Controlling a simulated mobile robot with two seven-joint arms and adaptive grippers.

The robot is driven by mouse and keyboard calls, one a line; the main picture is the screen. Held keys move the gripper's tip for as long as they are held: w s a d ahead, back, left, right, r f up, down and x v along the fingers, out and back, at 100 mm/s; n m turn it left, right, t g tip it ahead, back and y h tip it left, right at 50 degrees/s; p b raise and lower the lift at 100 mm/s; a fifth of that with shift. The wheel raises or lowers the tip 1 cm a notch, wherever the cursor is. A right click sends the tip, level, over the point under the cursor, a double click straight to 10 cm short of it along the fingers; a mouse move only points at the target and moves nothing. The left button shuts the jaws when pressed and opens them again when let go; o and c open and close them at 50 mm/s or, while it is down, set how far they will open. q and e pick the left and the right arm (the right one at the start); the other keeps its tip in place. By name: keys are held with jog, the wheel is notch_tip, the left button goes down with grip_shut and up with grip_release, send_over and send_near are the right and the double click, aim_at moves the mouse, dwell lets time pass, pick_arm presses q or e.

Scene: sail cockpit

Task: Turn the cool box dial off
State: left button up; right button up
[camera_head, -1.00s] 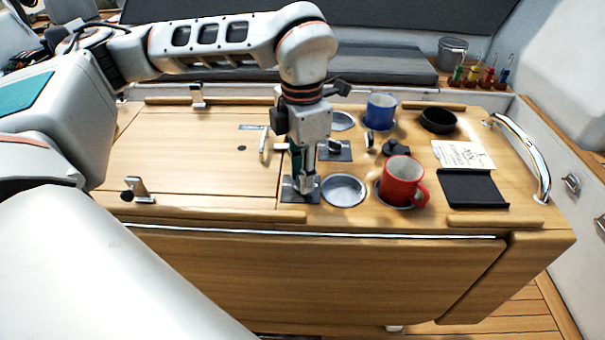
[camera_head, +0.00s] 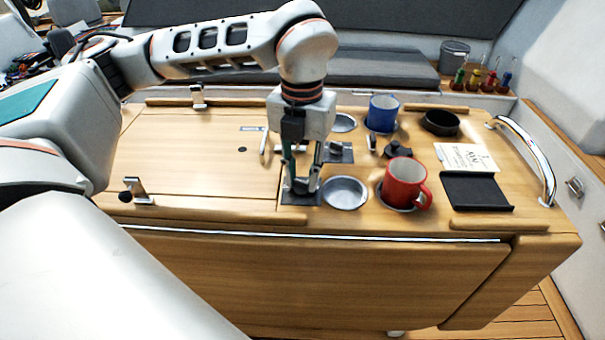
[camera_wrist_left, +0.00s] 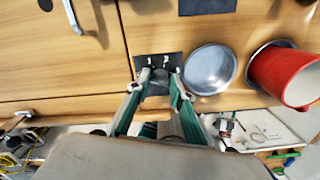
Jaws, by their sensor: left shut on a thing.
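The cool box dial (camera_wrist_left: 158,86) is a small dark knob on a dark plate (camera_head: 287,199) at the near edge of the wooden table. The plate also shows in the left wrist view (camera_wrist_left: 146,62), with small white marks above the knob. My left gripper (camera_head: 301,188) points down over the plate and is shut on the dial, one finger on each side. In the left wrist view the gripper (camera_wrist_left: 161,80) hides part of the knob, and I cannot read its setting. My right gripper is not in view.
An empty round metal cup recess (camera_head: 346,192) lies just right of the gripper. A red mug (camera_head: 403,182), a blue mug (camera_head: 381,112), a black bowl (camera_head: 441,122) and a black tray (camera_head: 475,190) are farther right. The table's left half is mostly clear.

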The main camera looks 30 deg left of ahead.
pick_arm(q)
jog(key=shift+n, duration=0.4)
jog(key=o, duration=1.1)
notch_tip(320, 180, up, 12)
dwell(0.3)
notch_tip(320, 180, down, 12)
dwell(0.6)
